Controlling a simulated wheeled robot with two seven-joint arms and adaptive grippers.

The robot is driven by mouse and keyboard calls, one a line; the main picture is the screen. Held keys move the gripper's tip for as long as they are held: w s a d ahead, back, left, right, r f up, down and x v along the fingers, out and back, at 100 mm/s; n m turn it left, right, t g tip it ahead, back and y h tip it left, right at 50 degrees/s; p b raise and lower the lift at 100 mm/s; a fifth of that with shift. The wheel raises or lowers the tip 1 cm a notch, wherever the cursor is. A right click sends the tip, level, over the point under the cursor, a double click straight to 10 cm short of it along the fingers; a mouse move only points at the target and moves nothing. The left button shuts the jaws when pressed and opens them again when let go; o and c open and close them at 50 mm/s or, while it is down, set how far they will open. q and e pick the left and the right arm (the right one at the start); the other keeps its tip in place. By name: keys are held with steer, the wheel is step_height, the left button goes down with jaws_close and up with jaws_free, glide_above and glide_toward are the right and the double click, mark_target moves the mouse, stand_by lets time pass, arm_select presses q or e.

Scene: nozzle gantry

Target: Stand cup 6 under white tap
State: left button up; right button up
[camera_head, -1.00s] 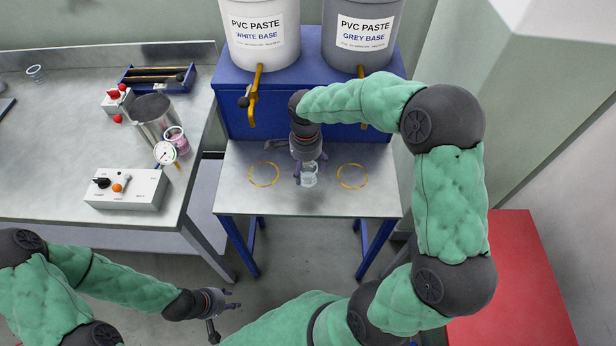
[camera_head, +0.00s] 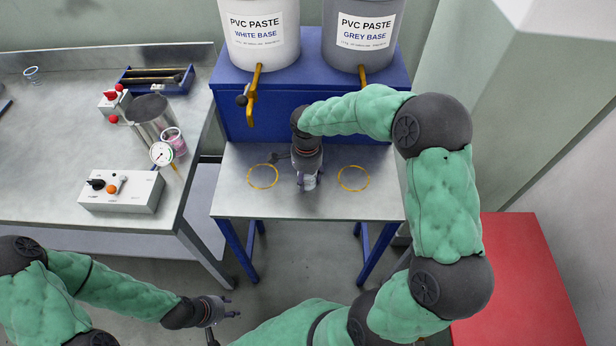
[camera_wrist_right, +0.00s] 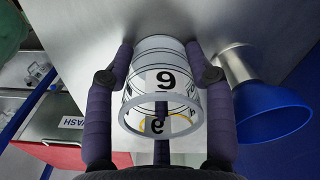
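Cup 6 (camera_wrist_right: 165,90), a clear cup marked with a black 6, is between the fingers of my right gripper (camera_wrist_right: 160,55) in the right wrist view. The fingers lie against both its sides. In the head view the right gripper (camera_head: 309,178) is over the small steel table, between two yellow rings, and mostly hides the cup (camera_head: 310,182). I cannot tell whether the cup touches the table. The white tap (camera_head: 252,100) is yellow with a dark knob, below the white paste bucket (camera_head: 262,35), above the left ring (camera_head: 263,176). My left gripper (camera_head: 230,307) is open and empty.
The grey bucket (camera_head: 362,35) and its tap (camera_head: 362,76) are to the right, above the right ring (camera_head: 354,178). The left bench (camera_head: 50,130) carries a metal pot (camera_head: 150,118), a pink-filled cup (camera_head: 174,140), a gauge (camera_head: 162,154) and a control box (camera_head: 121,191).

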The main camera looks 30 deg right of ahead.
steer(key=shift+c, duration=0.4)
steer(key=shift+r, duration=0.7)
steer(key=s+a+r+p, duration=0.6)
steer(key=s+a+r, duration=0.1)
steer(key=s+r, duration=0.5)
steer(key=w+f+n, duration=0.3)
steer(key=n, duration=0.2)
steer(key=w+a+f+n, duration=0.1)
steer(key=w+f+n, duration=0.2)
steer(key=w+n, duration=0.1)
steer(key=w+a+f+n, duration=0.1)
steer(key=w+f+n, duration=0.2)
steer(key=n, duration=0.3)
steer(key=shift+w+a, duration=0.15)
steer(key=shift+w, duration=0.45)
steer(key=shift+w+a+f+n, duration=0.15)
steer(key=shift+w+f+n, duration=0.4)
steer(key=shift+n, duration=0.45)
